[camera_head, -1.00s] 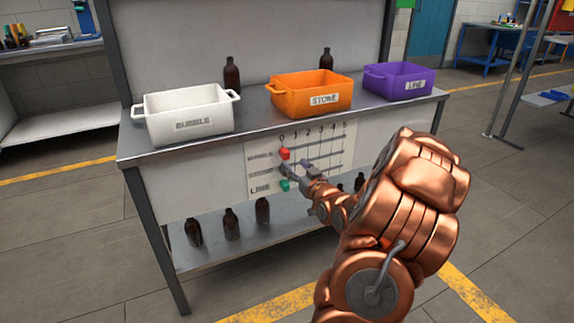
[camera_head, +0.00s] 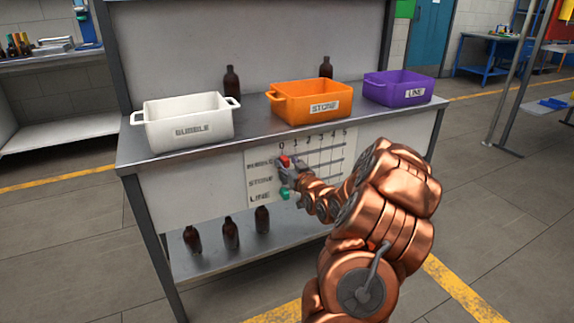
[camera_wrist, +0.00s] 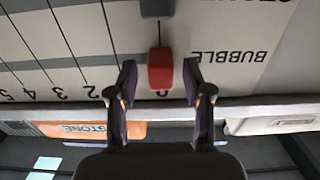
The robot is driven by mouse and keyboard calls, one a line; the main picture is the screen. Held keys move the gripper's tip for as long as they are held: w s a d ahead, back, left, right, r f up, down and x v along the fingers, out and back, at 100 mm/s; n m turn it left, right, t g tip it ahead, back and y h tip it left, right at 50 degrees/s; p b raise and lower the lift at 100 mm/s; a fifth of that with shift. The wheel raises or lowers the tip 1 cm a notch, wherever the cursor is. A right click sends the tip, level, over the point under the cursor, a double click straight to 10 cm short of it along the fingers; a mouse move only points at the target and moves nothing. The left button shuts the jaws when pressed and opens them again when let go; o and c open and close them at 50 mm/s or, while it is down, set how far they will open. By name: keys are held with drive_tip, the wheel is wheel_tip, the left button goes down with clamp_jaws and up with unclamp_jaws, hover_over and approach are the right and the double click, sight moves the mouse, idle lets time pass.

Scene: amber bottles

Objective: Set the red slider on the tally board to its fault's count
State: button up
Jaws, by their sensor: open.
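The tally board (camera_head: 325,163) is on the bench front, with rows labelled BUBBLE, STONE and LINE and columns from 0 to 5. The red slider (camera_head: 284,160) is in the BUBBLE row at 0. In the wrist view the red slider (camera_wrist: 160,70) lies between the two fingertips, with a gap on each side. My gripper (camera_head: 292,165) is open at the board; its fingers also show in the wrist view (camera_wrist: 159,82). A grey slider (camera_wrist: 157,8) is in the STONE row, mostly hidden by my gripper in the head view. The green slider (camera_head: 285,194) is in the LINE row at 0.
On the bench (camera_head: 250,138) stand a white BUBBLE bin (camera_head: 190,130), an orange STONE bin (camera_head: 300,108) and a purple LINE bin (camera_head: 397,92). Two amber bottles stand behind them. More bottles (camera_head: 231,234) stand on the lower shelf. My arm hides part of that shelf.

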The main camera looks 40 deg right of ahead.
clamp_jaws()
idle(0.5)
